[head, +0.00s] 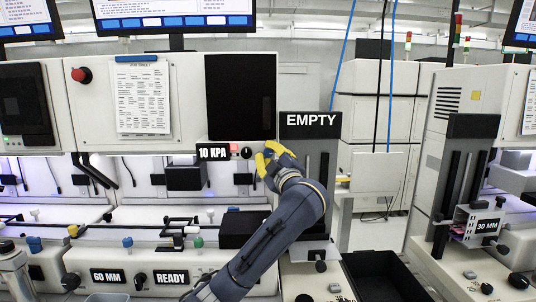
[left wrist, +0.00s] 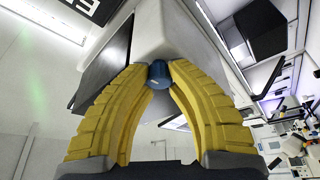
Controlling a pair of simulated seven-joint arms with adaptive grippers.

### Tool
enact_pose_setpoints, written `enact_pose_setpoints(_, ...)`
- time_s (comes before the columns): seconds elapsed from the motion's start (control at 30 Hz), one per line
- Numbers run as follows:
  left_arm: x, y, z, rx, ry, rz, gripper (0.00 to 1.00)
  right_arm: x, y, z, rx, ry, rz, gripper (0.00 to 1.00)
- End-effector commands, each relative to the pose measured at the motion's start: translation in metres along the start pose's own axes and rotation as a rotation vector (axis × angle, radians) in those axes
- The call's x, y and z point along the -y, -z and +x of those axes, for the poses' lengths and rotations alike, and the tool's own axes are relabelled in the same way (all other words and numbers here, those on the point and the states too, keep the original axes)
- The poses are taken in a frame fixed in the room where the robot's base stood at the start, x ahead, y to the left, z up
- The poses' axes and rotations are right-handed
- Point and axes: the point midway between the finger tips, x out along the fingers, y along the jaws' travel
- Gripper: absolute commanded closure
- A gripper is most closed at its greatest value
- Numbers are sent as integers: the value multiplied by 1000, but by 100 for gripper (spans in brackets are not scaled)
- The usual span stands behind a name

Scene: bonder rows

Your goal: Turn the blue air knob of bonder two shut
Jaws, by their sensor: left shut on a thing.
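The blue air knob (left wrist: 158,74) shows in the left wrist view between my yellow fingertips, on the edge of a pale housing (left wrist: 165,30). My left gripper (left wrist: 158,72) is shut on it, with both fingertips against its sides. In the head view my left gripper (head: 268,158) is at the lower right corner of the bonder's white front (head: 190,100), just right of a black knob (head: 246,152) and the "10 KPA" label (head: 212,152). The blue knob is hidden there behind the fingers. My right gripper is not in view.
A red emergency button (head: 82,75) sits on the front at left. Below are a rail with small coloured knobs and a "READY" label (head: 171,277). An open black bin (head: 385,276) stands at lower right.

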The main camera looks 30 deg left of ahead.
Motion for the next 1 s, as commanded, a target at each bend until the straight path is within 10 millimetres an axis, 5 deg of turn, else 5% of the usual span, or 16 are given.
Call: enact_pose_setpoints(1.0,2,0,0,-3,321,-774,100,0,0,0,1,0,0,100)
